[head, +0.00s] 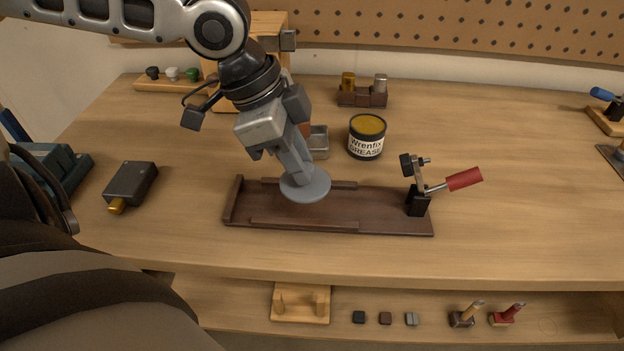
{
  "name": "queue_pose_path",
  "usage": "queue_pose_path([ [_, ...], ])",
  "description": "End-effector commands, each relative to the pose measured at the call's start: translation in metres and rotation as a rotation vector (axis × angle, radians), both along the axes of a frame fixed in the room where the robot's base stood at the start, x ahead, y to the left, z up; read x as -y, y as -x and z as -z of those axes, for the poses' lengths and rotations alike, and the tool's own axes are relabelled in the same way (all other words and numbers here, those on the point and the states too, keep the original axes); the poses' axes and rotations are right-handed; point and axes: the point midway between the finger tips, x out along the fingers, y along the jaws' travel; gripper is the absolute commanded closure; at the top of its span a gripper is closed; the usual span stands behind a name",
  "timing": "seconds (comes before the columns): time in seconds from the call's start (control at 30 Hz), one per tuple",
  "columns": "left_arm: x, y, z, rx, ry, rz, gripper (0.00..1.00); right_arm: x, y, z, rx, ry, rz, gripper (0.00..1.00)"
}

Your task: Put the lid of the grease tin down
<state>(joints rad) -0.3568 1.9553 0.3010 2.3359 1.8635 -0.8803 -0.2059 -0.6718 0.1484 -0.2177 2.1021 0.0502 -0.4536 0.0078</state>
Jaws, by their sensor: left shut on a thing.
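The grease tin (366,146) stands upright on the bench, black with a white "Wrenfix GREASE" label. Its top is open and shows yellow-brown grease. Its lid (312,189) is a flat grey disc. My left gripper (297,172) points down and is shut on the lid. The lid is over the dark wooden fixture board (390,222), to the left of and nearer than the tin. I cannot tell whether the lid touches the board. My right gripper is not in view.
A toggle clamp with a red handle (464,179) stands on the fixture's right end. A small metal tray (318,143) is partly hidden behind my gripper. A dark block with a brass end (131,183) lies at left.

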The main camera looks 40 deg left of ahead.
Motion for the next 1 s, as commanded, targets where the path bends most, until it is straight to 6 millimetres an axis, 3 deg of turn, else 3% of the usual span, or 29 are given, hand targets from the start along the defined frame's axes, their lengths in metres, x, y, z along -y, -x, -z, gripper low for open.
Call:
queue_pose_path([
  [0.03,-0.001,-0.006,0.013,-0.008,-0.005,-0.002,0.99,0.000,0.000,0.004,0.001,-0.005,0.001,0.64],
  [0.2,0.001,-0.023,0.029,-0.004,-0.002,-0.001,0.99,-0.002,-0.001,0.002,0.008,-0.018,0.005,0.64],
  [0.4,0.001,-0.031,0.039,-0.002,-0.001,-0.001,0.99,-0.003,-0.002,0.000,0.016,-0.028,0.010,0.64],
  [0.6,0.001,-0.030,0.066,-0.002,0.000,0.000,0.99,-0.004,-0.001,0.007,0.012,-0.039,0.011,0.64],
  [0.93,0.001,-0.030,0.069,-0.001,0.001,-0.001,0.99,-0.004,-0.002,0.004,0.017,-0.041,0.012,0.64],
  [0.97,0.001,-0.030,0.069,-0.001,0.001,-0.001,0.75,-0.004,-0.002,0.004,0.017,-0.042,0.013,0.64],
  [1.0,0.001,-0.030,0.069,-0.001,0.001,-0.001,0.64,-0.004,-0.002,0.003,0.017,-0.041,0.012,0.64],
])
